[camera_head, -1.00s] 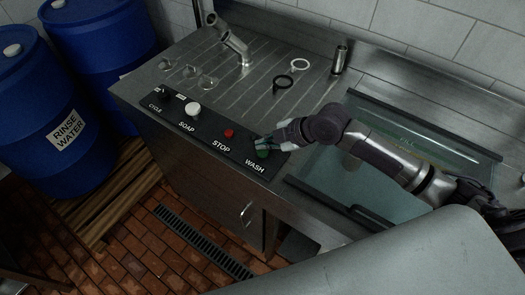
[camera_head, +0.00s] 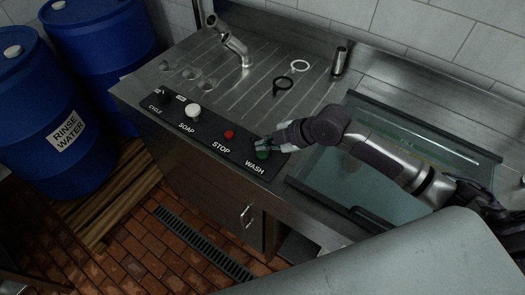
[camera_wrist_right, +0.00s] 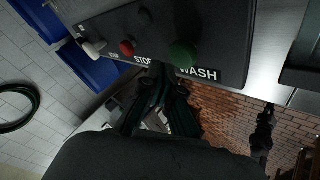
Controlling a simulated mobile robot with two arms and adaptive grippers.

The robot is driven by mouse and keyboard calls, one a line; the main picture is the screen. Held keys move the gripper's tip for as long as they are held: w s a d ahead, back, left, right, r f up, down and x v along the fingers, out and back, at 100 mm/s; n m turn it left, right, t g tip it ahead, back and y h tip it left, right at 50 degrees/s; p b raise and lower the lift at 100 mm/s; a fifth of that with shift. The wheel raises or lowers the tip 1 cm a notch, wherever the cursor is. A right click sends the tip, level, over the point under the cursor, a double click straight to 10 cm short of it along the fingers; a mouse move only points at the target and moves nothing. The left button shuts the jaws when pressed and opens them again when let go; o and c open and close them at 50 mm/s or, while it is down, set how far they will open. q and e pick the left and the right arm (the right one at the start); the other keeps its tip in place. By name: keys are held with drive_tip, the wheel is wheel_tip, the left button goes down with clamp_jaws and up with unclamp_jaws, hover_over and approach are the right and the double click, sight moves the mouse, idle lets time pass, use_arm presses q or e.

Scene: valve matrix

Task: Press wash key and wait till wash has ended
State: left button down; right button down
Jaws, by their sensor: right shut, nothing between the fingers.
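The green wash key (camera_head: 263,154) sits at the right end of a black control panel (camera_head: 205,134), above the label WASH. It also shows in the right wrist view (camera_wrist_right: 183,53). My right gripper (camera_head: 266,145) is shut and empty, with its fingertips at the key in the head view. In the wrist view the fingers (camera_wrist_right: 160,82) point toward the panel beside the key. I cannot tell whether they touch or press it. The glass-covered basin (camera_head: 390,165) lies to the right, partly behind my right arm. My left gripper is not in view.
The red stop key (camera_head: 229,134), white soap key (camera_head: 193,110) and cycle knob share the panel. Blue drums (camera_head: 45,120) stand at left.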

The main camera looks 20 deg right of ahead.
sight(265, 153)
drive_tip(key=shift+f, duration=0.4)
drive_tip(key=shift+f+b, duration=0.5)
drive_tip(key=shift+f, duration=0.1)
idle(0.7)
idle(0.3)
drive_tip(key=shift+r+p, duration=0.85)
drive_tip(key=shift+r, duration=0.1)
drive_tip(key=shift+r, duration=0.1)
wheel_tip(265, 153, up, 5)
drive_tip(key=p, duration=0.4)
